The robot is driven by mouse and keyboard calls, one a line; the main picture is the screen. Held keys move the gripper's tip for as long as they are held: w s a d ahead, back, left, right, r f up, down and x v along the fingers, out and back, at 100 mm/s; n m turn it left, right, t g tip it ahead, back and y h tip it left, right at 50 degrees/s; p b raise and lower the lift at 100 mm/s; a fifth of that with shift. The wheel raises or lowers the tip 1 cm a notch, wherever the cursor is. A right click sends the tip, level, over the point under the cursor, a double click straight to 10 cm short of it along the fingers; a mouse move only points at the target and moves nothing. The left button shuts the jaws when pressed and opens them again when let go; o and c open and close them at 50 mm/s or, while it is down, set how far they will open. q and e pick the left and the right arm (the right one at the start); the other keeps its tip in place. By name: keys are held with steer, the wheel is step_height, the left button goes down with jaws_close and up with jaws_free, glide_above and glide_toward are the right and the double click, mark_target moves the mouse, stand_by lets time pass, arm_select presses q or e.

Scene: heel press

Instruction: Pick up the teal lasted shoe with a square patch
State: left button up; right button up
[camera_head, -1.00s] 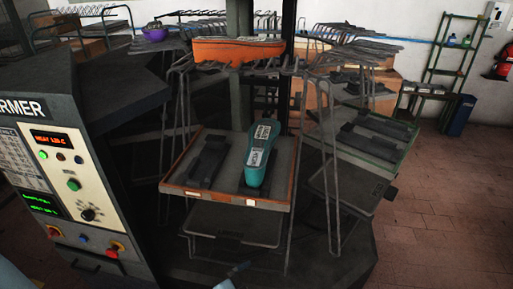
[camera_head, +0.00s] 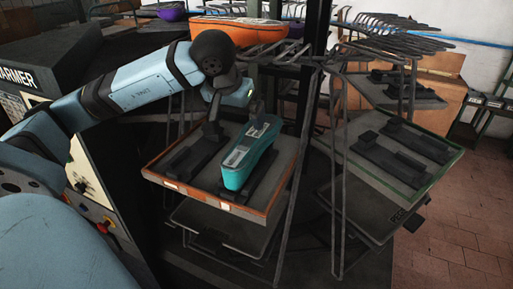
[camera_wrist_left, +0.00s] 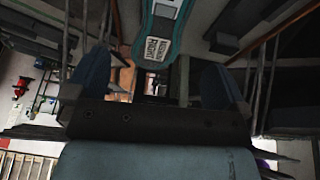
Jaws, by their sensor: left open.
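The teal lasted shoe (camera_head: 247,165) stands on a dark support in the tray with an orange rim (camera_head: 232,205). A pale label shows on its side and a lighter patch on its top. My left gripper (camera_head: 236,118) is above the far end of the shoe, open, partly hidden by my own wrist. In the left wrist view, the two fingers (camera_wrist_left: 152,80) are wide apart with nothing between them. The teal shoe (camera_wrist_left: 160,28) shows beyond the fingertips, near the picture's top middle, with a white printed square label. My right gripper is not in view.
An empty dark support (camera_head: 193,158) lies beside the shoe in the same tray. A green-rimmed tray (camera_head: 400,190) with dark supports is to the right. Wire racks and an orange item (camera_head: 238,31) are behind. Thin metal posts stand right of the shoe's tray.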

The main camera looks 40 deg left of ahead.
mark_target(248, 140)
arm_select(q)
steer(key=shift+y, duration=0.3)
steer(key=x, duration=0.5)
steer(key=a+p+x, duration=0.1)
steer(key=x, duration=0.2)
steer(key=shift+w+d+r, duration=0.1)
steer(key=shift+w+r, duration=0.05)
steer(key=x, duration=0.1)
steer(key=p+x, duration=0.1)
steer(key=x, duration=0.2)
steer(key=shift+w+d+f+p, duration=0.15)
steer(key=shift+w+f+p, duration=0.15)
steer(key=shift+w+p, duration=0.15)
steer(key=shift+w+f, duration=0.15)
steer(key=shift+f, duration=0.1)
steer(key=c, duration=1.2)
steer(key=shift+r, duration=0.1)
steer(key=shift+c, duration=0.4)
steer(key=shift+r, duration=0.1)
